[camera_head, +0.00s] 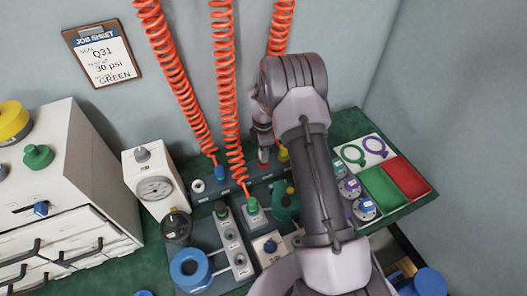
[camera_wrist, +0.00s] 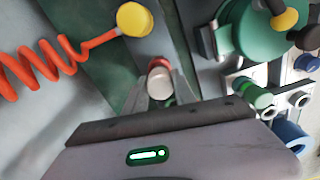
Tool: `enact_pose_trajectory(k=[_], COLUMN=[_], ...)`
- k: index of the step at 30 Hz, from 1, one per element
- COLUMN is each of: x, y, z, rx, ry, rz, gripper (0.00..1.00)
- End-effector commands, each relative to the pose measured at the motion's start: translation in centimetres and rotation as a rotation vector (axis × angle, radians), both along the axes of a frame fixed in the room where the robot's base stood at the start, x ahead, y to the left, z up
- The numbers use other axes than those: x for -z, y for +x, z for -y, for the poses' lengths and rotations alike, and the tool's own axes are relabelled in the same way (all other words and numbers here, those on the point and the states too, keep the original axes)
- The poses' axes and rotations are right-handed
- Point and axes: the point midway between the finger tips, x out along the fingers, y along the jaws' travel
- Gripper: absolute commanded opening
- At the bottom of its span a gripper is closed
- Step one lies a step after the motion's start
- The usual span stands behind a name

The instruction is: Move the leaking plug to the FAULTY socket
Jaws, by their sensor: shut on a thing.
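My gripper (camera_wrist: 160,92) is shut on a small cylinder (camera_wrist: 158,83) with a red band and a pale end, seen between the fingers in the wrist view. In the head view my gripper (camera_head: 263,155) is low over the rear strip, just left of a yellow plug (camera_head: 283,153). The yellow plug also shows in the wrist view (camera_wrist: 134,19), apart from the fingers, with an orange hose. A blue plug (camera_head: 219,173) stands on the rear strip and a green plug (camera_head: 251,205) stands farther forward; both have orange hoses. I cannot read the socket labels or see a leak.
A grey socket block (camera_head: 231,240) and a gauge box (camera_head: 154,188) stand left of my arm. A tray with green and red sections (camera_head: 405,176) lies at the right. A job sheet (camera_head: 102,52) hangs on the wall. Hoses hang near my gripper.

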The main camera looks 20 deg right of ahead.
Motion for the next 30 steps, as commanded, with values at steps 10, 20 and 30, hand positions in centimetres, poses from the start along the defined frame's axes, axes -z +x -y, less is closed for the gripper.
enact_pose_trajectory(k=[10,20,30], x=[0.7,1.4,1.6], y=[0.0,0.0,0.0], z=[0.0,0.0,0.0], rx=[0.0,0.0,0.0], ry=[0.0,0.0,0.0], rz=[0.0,0.0,0.0], gripper=[0.0,0.0,0.57])
